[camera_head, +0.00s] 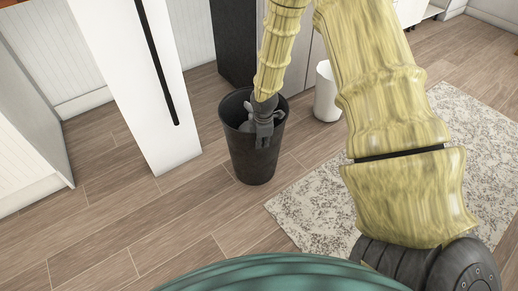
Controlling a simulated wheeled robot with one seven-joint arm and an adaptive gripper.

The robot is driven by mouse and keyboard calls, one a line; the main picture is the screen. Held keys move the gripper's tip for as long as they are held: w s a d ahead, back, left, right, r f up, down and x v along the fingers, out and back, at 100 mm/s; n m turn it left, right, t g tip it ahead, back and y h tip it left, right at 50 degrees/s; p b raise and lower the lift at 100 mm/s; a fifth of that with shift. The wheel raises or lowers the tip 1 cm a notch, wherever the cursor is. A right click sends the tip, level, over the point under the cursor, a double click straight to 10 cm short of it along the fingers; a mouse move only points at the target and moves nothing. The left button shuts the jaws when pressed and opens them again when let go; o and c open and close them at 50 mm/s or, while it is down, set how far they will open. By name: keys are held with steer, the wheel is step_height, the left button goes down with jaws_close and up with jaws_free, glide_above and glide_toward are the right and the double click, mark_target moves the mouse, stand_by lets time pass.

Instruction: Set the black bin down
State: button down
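The black bin (252,160) is an upright, open-topped, tapered bin in the middle of the head view, above or on the wood floor. My gripper (263,132) points down at its near right rim. A dark finger lies over the outside of the bin wall, and the rest of my gripper is over the opening. It looks shut on the rim, with the inner finger hidden. I cannot tell whether the bin's base touches the floor.
A white bin (327,94) stands behind to the right, by grey cabinet fronts. A patterned rug (318,205) lies to the right. A tall white panel (150,95) stands to the left. The wood floor (150,225) in front and at left is clear.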

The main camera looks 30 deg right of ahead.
steer(key=w+d+b, duration=0.1)
steer(key=w+d, duration=0.1)
steer(key=d, duration=0.1)
steer(key=w+d+b, duration=0.1)
steer(key=w+d, duration=0.1)
steer(key=w+d+f+b, duration=0.1)
steer(key=w+d, duration=0.1)
steer(key=d, duration=0.1)
steer(key=shift+w+d, duration=0.15)
steer(key=shift+d, duration=0.2)
steer(key=shift+f+b, duration=1.05)
steer(key=shift+f, duration=0.7)
steer(key=c, duration=2)
jaws_free()
steer(key=shift+c, duration=0.2)
steer(key=o, duration=0.4)
